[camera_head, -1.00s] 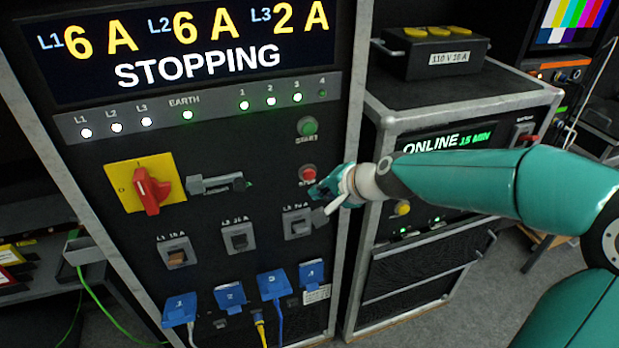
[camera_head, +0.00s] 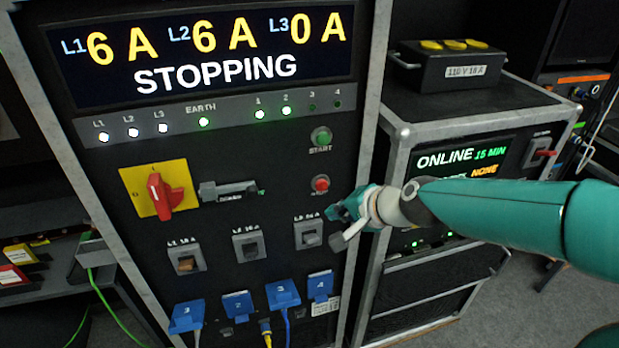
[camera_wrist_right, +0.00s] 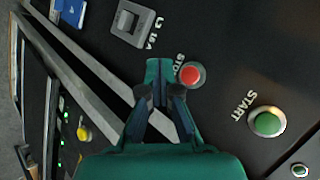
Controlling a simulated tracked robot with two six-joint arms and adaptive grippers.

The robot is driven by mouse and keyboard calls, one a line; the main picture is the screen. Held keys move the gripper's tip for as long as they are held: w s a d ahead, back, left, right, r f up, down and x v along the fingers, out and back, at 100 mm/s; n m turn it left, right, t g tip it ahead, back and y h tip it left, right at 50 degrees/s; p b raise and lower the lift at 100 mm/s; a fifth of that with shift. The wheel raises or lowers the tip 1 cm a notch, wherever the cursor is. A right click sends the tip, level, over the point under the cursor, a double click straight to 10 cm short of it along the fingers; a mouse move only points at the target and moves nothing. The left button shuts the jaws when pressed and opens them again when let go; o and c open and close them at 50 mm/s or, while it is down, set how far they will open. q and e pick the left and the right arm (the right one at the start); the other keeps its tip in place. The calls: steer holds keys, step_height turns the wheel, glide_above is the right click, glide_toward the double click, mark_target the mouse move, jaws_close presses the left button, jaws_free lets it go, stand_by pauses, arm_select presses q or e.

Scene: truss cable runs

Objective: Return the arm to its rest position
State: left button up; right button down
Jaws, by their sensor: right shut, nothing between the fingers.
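My right gripper (camera_head: 343,219) is shut and empty, just in front of the black power panel (camera_head: 110,180), below and right of the red stop button (camera_head: 320,184). In the right wrist view its closed fingers (camera_wrist_right: 162,85) point towards the panel beside the red stop button (camera_wrist_right: 190,75). The fingers are apart from the button in the head view. The green start button (camera_head: 320,137) is above the stop button, and it also shows in the right wrist view (camera_wrist_right: 267,122). The display (camera_head: 205,55) reads STOPPING, with 6 A, 6 A and 0 A. My left gripper is not in view.
A red rotary switch (camera_head: 158,194) on a yellow plate, grey breakers (camera_head: 311,235) and blue plugs (camera_head: 283,293) stick out of the panel. A second rack (camera_head: 470,115) at the right carries a black 110 V box (camera_head: 445,65). Grey floor shows at lower right.

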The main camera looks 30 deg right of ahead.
steer(key=s+a+f+n+g+y, duration=0.1)
steer(key=a+f+g, duration=0.15)
steer(key=f, duration=0.45)
steer(key=s+a+f+n+g, duration=0.1)
steer(key=a+f, duration=0.3)
steer(key=f, duration=0.3)
steer(key=s+a+f+g+y, duration=0.1)
steer(key=s+a+f+g, duration=0.15)
steer(key=f, duration=0.45)
steer(key=s+a+f+n+g, duration=0.1)
steer(key=s+a+f+n, duration=0.4)
steer(key=f, duration=0.3)
steer(key=s+a+f+n+g, duration=0.2)
steer(key=s+a+f+n, duration=0.2)
steer(key=s+f, duration=0.4)
steer(key=shift+s+a+f+n, duration=0.2)
steer(key=shift+a+f+n, duration=0.15)
steer(key=shift+n, duration=0.05)
steer(key=shift+s, duration=0.1)
